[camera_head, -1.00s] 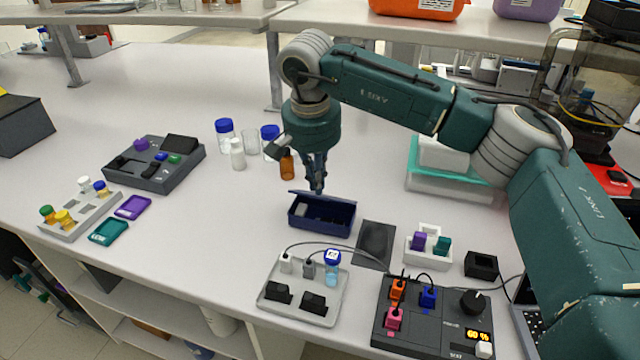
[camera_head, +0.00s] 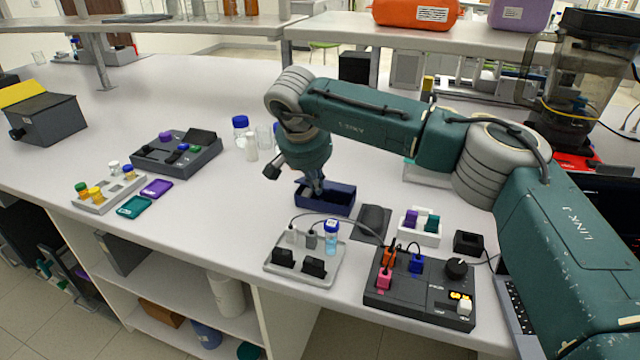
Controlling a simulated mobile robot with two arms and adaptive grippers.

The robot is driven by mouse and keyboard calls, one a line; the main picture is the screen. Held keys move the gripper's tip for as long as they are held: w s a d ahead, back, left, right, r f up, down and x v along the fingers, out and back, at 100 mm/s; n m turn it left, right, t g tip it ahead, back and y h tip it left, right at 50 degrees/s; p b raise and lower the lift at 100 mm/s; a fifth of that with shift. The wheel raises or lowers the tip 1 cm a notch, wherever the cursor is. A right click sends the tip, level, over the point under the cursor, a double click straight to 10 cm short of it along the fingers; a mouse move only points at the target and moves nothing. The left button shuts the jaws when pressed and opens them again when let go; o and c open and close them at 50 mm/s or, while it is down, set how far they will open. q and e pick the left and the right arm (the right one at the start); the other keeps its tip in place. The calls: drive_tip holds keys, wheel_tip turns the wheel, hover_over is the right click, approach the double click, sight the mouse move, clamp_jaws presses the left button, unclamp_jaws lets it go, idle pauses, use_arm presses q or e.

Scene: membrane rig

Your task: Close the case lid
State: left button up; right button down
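The dark blue case (camera_head: 340,206) sits on the bench in the middle of the view. Its dark inside shows in part. A raised blue edge stands along its back; how far the lid is open I cannot tell. My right gripper (camera_head: 318,190) points down at the left back part of the case and hides some of it. Its fingers look closed together, with nothing seen between them. Whether the tips touch the lid or the case is too small to tell. My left gripper is not in view.
A grey tray with a blue-capped vial (camera_head: 331,238) and a control box (camera_head: 420,290) stand in front of the case. A dark pad (camera_head: 373,222) and a white holder (camera_head: 418,232) are to its right. Bottles (camera_head: 241,135) stand behind left.

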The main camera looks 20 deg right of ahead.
wheel_tip(320, 180, down, 2)
drive_tip(key=shift+a+f+b, duration=0.1)
drive_tip(key=shift+b, duration=0.2)
drive_tip(key=shift+s, duration=0.1)
drive_tip(key=shift+a+f, duration=0.1)
drive_tip(key=shift+f, duration=0.05)
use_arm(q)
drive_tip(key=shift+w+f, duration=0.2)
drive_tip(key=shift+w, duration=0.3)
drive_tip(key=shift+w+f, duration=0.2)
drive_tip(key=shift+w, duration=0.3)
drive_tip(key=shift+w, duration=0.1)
